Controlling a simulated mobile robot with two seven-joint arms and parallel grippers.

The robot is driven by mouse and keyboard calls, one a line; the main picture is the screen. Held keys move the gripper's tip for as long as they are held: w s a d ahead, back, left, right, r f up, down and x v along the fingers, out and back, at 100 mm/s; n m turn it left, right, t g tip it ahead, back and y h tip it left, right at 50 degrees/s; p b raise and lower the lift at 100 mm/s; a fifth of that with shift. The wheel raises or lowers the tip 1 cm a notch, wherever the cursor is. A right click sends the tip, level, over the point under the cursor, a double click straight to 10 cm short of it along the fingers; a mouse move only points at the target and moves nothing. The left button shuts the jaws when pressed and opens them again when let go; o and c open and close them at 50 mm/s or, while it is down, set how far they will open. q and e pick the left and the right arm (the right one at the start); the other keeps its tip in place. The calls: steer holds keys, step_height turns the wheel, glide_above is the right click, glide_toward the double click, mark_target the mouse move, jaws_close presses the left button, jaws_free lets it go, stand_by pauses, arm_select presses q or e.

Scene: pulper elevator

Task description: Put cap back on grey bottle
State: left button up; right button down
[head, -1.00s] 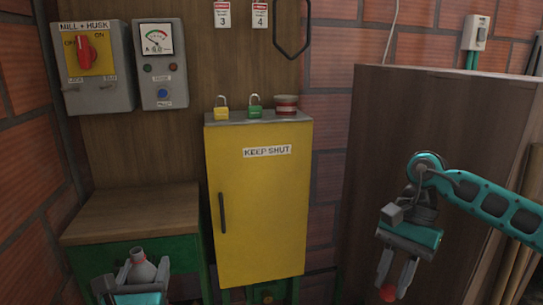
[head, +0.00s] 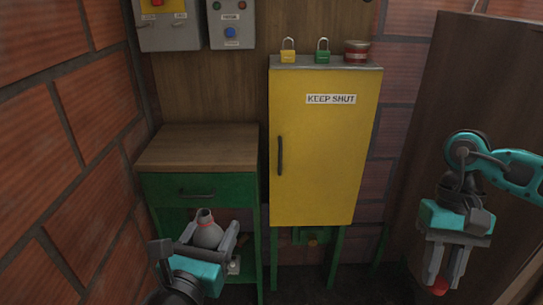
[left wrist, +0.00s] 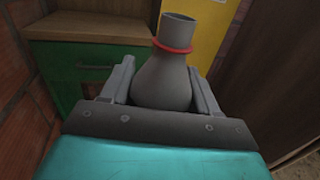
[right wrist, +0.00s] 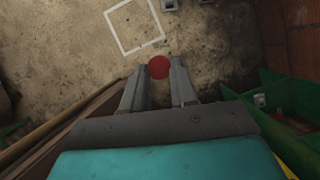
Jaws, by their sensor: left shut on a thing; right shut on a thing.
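The grey bottle (head: 207,233) is held upright in my left gripper (head: 209,240), which is shut on its body. Its neck is open at the top, with a red ring around it; the bottle (left wrist: 168,75) also shows in the left wrist view. The red cap (head: 438,286) is at the fingertips of my right gripper (head: 442,275), which points down and is shut on it. The cap (right wrist: 159,67) also shows in the right wrist view. Bottle and cap are well apart, at left and right of the head view.
A green bench (head: 190,150) with a wooden top is behind the bottle. A brick wall is at left, a brown panel (head: 450,90) at right.

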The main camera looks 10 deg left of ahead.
arm_select(q)
steer(key=shift+d, duration=0.1)
steer(key=d+r+m+g+h, duration=0.2)
steer(key=d+m+h, duration=0.2)
steer(key=d, duration=0.5)
steer(key=s+d+r+m+g+h, duration=0.1)
steer(key=d+r+m+g+h, duration=0.1)
steer(key=d+m+h, duration=0.2)
steer(key=d+h, duration=0.3)
steer(key=d, duration=0.3)
steer(key=shift+r+h, duration=0.3)
steer(key=shift+r, duration=0.05)
arm_select(e)
steer(key=s+a+r+m+t+y, duration=0.1)
steer(key=a+r+m+y, duration=0.2)
steer(key=a+r+m, duration=0.6)
steer(key=a+r, duration=1)
steer(key=r, duration=0.1)
steer(key=shift+s+a+r+m, duration=0.2)
steer(key=shift+s+r+m, duration=0.1)
steer(key=shift+f, duration=2.05)
